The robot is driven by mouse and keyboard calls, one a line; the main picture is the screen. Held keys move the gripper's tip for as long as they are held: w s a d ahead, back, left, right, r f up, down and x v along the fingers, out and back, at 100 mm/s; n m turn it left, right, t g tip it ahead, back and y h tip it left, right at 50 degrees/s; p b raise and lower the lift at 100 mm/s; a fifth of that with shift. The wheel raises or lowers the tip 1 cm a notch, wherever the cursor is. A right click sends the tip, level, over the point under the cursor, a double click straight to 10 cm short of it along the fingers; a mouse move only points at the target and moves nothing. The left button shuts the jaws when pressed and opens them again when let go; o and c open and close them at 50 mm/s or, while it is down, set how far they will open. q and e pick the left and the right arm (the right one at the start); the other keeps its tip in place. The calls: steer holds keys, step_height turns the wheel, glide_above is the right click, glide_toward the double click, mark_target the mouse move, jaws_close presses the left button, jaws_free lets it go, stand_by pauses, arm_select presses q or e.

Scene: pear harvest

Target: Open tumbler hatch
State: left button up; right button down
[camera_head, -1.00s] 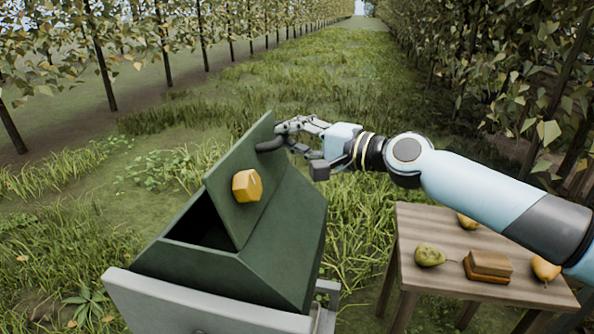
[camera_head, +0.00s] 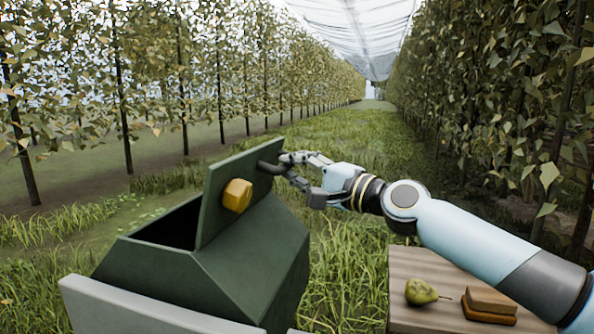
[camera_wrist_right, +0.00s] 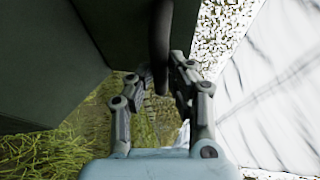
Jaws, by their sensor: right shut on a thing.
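The dark green tumbler (camera_head: 250,262) stands at the lower left in the head view, its top opening (camera_head: 172,224) dark inside. Its hatch (camera_head: 213,213) is raised steeply, with a yellow knob (camera_head: 237,195) on the face toward the right. My right gripper (camera_head: 283,167) is at the hatch's upper edge, shut on a dark curved handle (camera_head: 268,168). In the right wrist view the handle (camera_wrist_right: 160,40) runs between the two fingers (camera_wrist_right: 166,82). My left gripper is not in view.
A pale grey frame (camera_head: 150,310) lies in front of the tumbler. Grass (camera_head: 350,200) and tree rows lie beyond.

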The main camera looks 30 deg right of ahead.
steer(key=shift+s+d+f, duration=0.1)
steer(key=shift+s+f, duration=0.1)
steer(key=shift+f, duration=0.6)
steer(key=c, duration=1.6)
jaws_free()
steer(key=shift+w, duration=0.1)
steer(key=o, duration=0.4)
steer(key=shift+w+a, duration=0.25)
steer(key=shift+c, duration=0.2)
steer(key=shift+r, duration=0.25)
step_height(320, 180, up, 10)
